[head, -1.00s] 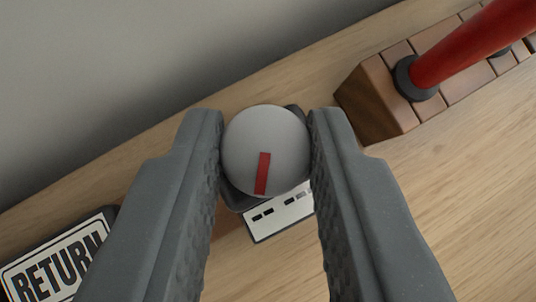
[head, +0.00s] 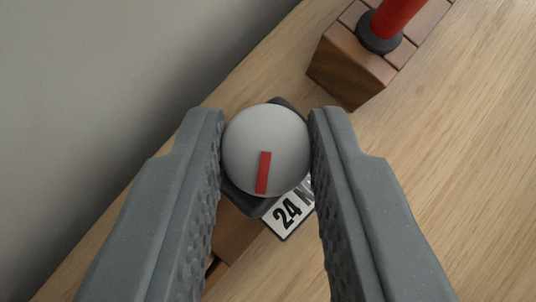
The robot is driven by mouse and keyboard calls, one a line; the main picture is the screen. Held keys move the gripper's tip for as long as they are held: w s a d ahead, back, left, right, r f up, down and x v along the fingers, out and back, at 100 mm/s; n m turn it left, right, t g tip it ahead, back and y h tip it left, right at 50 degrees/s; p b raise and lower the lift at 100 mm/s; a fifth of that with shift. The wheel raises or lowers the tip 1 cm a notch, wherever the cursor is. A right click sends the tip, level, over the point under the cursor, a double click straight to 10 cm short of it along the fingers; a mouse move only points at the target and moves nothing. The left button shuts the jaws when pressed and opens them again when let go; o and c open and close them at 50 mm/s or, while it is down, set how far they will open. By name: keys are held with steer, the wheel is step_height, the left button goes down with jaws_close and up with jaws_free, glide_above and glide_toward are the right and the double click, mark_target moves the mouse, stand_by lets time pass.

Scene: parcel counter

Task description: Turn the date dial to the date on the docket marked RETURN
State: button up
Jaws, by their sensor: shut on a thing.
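The date dial (head: 266,135) is a round pale grey knob with a red mark on its face. It sits on a dark base (head: 240,203) in the middle of the head view. My gripper (head: 266,150) is shut on the dial, one finger on each side. The red mark points down in the picture, toward me. A white label (head: 289,213) beside the base reads "24" and then a letter like "M"; the rest is hidden behind my right finger. The docket marked RETURN is not in view now.
A wooden block rack (head: 350,62) stands at the top right, with a red-handled tool (head: 395,20) with a dark collar in it. A grey wall (head: 90,90) lies to the left. The wooden counter (head: 450,150) is bare on the right.

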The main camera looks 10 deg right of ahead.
stand_by(0.7)
steer(key=o, duration=1)
steer(key=shift+v, duration=0.8)
steer(key=p+v, duration=0.2)
steer(key=v, duration=1)
steer(key=shift+a, duration=0.1)
